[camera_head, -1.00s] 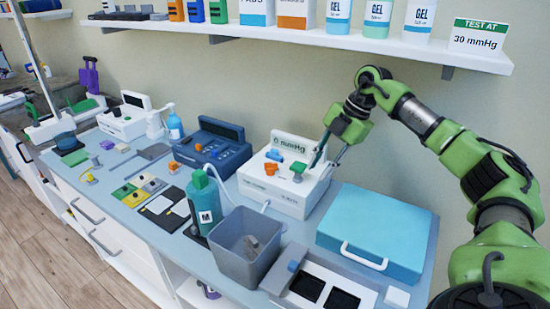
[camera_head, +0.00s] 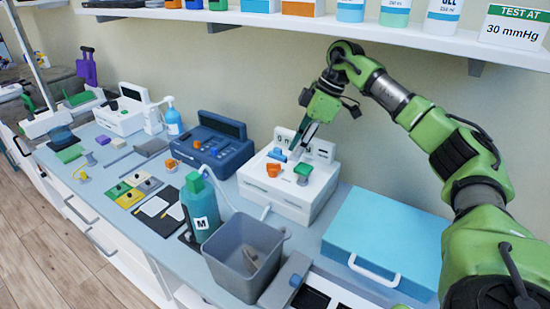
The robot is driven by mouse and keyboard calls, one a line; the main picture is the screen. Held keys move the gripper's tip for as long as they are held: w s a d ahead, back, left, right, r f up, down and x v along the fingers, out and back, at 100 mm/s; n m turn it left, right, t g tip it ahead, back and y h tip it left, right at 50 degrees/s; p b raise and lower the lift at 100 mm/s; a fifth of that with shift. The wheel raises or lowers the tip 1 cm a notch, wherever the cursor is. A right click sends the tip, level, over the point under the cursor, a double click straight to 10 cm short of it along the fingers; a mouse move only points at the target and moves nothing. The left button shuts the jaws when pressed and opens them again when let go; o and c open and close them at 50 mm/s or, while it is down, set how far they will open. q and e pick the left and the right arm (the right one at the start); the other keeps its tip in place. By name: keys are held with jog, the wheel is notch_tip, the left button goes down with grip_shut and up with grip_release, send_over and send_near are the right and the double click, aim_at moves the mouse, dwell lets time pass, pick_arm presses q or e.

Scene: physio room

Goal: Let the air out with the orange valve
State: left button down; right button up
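The white gauge unit (camera_head: 290,196) stands on the counter against the wall. An orange knob (camera_head: 273,169), which looks like the valve, sits on its top at the front left. A blue part (camera_head: 277,155) is behind it and a green knob (camera_head: 302,171) to its right. The display (camera_head: 284,137) is partly covered by my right gripper. My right gripper (camera_head: 298,146) points down above the back of the unit, behind and above the green knob, apart from the orange knob. Its fingers overlap, so its opening is unclear. My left gripper is out of view.
A grey bin (camera_head: 226,262) and a teal bottle (camera_head: 200,212) stand in front of the unit. A light blue case (camera_head: 386,232) lies to the right. A blue device (camera_head: 212,148) with orange parts stands to the left. The wall shelf (camera_head: 400,33) hangs above.

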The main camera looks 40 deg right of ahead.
aim_at(274, 164)
jog(key=w+a, duration=0.2)
jog(key=a, duration=0.1)
jog(key=shift+w+a+r+p, duration=0.15)
jog(key=shift+a+p, duration=0.05)
jog(key=shift+p, duration=0.2)
jog(key=x, duration=0.4)
jog(key=shift+d, duration=0.1)
jog(key=shift+f, duration=0.6)
grip_shut()
